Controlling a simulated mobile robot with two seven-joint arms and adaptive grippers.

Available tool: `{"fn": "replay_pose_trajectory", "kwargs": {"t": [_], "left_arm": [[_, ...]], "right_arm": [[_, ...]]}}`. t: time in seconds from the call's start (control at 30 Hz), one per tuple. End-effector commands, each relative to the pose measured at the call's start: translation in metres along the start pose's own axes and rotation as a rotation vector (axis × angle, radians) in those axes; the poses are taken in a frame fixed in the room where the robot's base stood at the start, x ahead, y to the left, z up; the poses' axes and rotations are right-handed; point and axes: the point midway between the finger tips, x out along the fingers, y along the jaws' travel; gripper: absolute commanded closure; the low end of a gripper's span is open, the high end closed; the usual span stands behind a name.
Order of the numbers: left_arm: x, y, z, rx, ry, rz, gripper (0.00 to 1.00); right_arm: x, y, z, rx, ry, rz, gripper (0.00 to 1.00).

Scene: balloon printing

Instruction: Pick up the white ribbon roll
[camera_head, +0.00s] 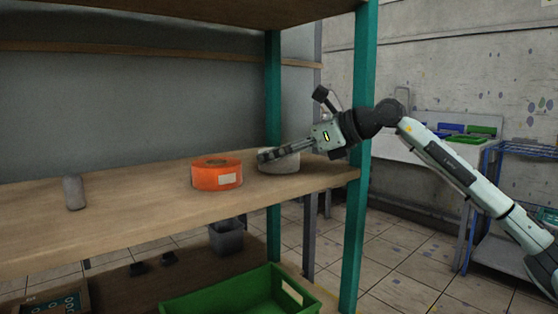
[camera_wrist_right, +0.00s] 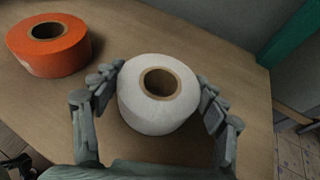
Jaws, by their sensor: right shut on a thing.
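The white ribbon roll (camera_wrist_right: 157,97) has a brown cardboard core and lies flat on the wooden shelf in the right wrist view. It also shows in the head view (camera_head: 281,166), partly covered by my gripper. My right gripper (camera_wrist_right: 161,88) has one finger on each side of the roll, shut on it. In the head view my right gripper (camera_head: 268,155) reaches in from the right, past the green post. My left gripper is not in view.
An orange roll (camera_head: 217,173) stands left of the white roll. A grey cylinder (camera_head: 74,192) stands farther left on the shelf (camera_head: 130,212). A green post (camera_head: 358,150) is close to my right arm. A green crate (camera_head: 240,296) sits below. Bare shelf lies between the cylinder and orange roll.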

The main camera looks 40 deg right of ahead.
Motion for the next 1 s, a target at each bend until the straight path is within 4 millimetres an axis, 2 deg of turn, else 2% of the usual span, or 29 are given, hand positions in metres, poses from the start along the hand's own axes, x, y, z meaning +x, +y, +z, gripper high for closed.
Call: {"fn": "replay_pose_trajectory", "kwargs": {"t": [0.1,0.33,0.47,0.67,1.0], "left_arm": [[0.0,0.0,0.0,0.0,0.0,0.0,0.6],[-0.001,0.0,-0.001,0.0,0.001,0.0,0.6],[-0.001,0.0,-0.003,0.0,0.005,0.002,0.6],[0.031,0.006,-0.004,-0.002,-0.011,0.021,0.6],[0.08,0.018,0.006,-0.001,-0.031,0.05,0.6]], "right_arm": [[0.0,0.0,0.001,0.0,-0.002,0.0,0.64],[-0.001,0.0,0.003,-0.001,-0.002,-0.001,0.64],[-0.005,0.0,0.011,-0.002,-0.003,0.0,0.64],[-0.018,0.0,0.044,-0.002,-0.007,-0.001,0.64],[-0.003,0.067,0.097,-0.006,-0.007,0.003,0.64]]}}
